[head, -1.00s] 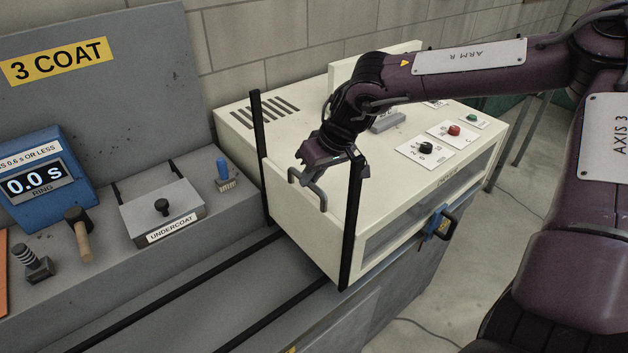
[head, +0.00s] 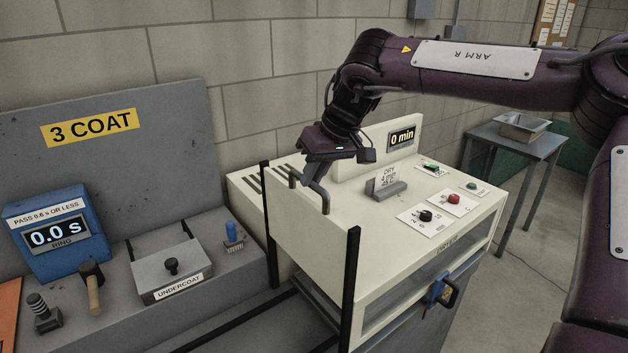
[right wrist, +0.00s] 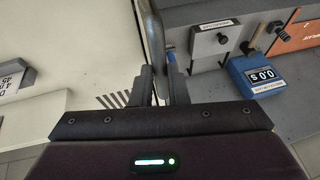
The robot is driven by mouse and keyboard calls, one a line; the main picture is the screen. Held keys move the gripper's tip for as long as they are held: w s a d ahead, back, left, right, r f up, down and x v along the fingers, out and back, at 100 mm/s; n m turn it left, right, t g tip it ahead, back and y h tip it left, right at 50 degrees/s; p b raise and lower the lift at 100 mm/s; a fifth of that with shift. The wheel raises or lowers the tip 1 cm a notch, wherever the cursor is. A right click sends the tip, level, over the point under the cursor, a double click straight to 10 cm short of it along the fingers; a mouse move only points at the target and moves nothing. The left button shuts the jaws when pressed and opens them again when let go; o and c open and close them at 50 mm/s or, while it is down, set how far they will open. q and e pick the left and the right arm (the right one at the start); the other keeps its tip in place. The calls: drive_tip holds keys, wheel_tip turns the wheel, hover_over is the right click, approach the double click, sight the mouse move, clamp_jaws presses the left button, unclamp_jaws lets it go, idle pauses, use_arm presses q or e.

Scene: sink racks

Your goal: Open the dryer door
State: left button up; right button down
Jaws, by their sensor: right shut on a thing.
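The dryer is a cream box (head: 400,230) at the middle of the head view. Its door, a cream panel (head: 308,230), stands on the left side between two black upright rails (head: 352,290). The door is raised, its top edge near the rail tops and above the dryer's top surface. My right gripper (head: 317,180) is shut on the grey bar handle (head: 324,200) at the door's outer face. My left gripper is not in view.
On the dryer stand a "0 min" display (head: 402,138), a "DRY" sign (head: 390,185) and knobs. A blue fixture (head: 440,290) sticks out in front. To the left are an undercoat box (head: 170,268), a blue ring timer (head: 52,235) and a brush (head: 232,235).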

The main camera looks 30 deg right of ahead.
drive_tip(key=c, duration=1.4)
unclamp_jaws()
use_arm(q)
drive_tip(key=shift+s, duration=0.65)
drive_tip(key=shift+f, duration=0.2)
use_arm(e)
drive_tip(key=shift+r, duration=0.15)
